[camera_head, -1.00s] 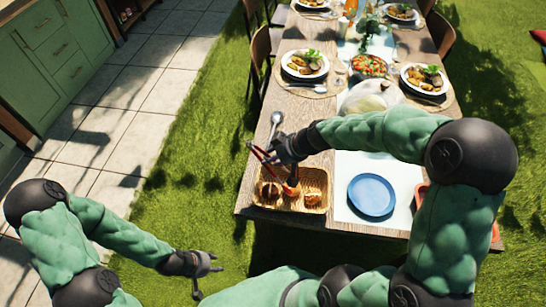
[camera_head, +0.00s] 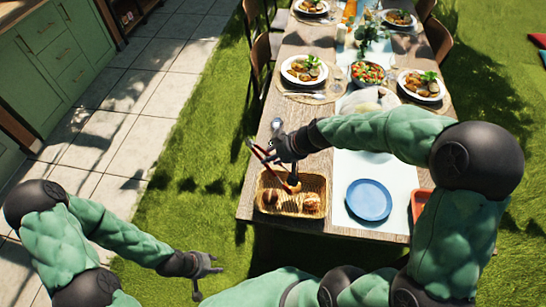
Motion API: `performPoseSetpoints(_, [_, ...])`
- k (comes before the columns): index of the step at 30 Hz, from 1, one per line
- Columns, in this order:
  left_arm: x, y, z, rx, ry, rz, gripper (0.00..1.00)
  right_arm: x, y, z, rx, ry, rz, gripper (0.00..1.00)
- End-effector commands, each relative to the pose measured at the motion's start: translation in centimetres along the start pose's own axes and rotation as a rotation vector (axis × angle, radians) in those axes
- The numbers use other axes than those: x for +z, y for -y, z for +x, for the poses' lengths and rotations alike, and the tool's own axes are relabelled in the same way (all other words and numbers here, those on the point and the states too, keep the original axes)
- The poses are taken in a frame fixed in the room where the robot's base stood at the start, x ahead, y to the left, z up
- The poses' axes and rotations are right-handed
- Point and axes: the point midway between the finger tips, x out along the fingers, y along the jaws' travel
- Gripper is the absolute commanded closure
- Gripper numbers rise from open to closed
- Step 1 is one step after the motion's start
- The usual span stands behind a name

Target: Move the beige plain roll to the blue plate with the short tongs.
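The wicker basket (camera_head: 322,183) stands near the table's front left corner. A roll (camera_head: 270,197) lies in its left part and another roll (camera_head: 312,201) in its right part. I cannot tell which is the beige plain one. The blue plate (camera_head: 369,200) is empty, right of the basket. My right gripper (camera_head: 276,149) is above the basket's back edge, shut on the red-handled tongs (camera_head: 262,154). Their orange-red lower end reaches down into the basket between the rolls; whether it touches one is unclear. My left gripper (camera_head: 207,280) is open and empty, off the table at lower left.
A red-orange tray (camera_head: 420,202) is right of the plate, partly hidden by my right arm. A metal spoon-like utensil (camera_head: 277,124) lies behind my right gripper. Set plates, a salad bowl (camera_head: 367,74) and a vase fill the back. The white runner around the blue plate is clear.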

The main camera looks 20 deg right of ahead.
Motion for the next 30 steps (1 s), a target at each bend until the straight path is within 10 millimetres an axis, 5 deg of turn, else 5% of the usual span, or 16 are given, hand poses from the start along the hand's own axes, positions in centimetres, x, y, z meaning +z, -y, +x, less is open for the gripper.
performPoseSetpoints(19, [0.2,-1.7,-4.8,0.0,0.0,0.0,0.6,-3.7,1.6,-5.6,0.001,-0.001,0.0,1.0])
performPoseSetpoints(30, [0.2,-1.9,-5.2,0.0,0.0,0.0,0.6,-4.0,1.8,-6.1,0.001,-0.001,0.001,1.0])
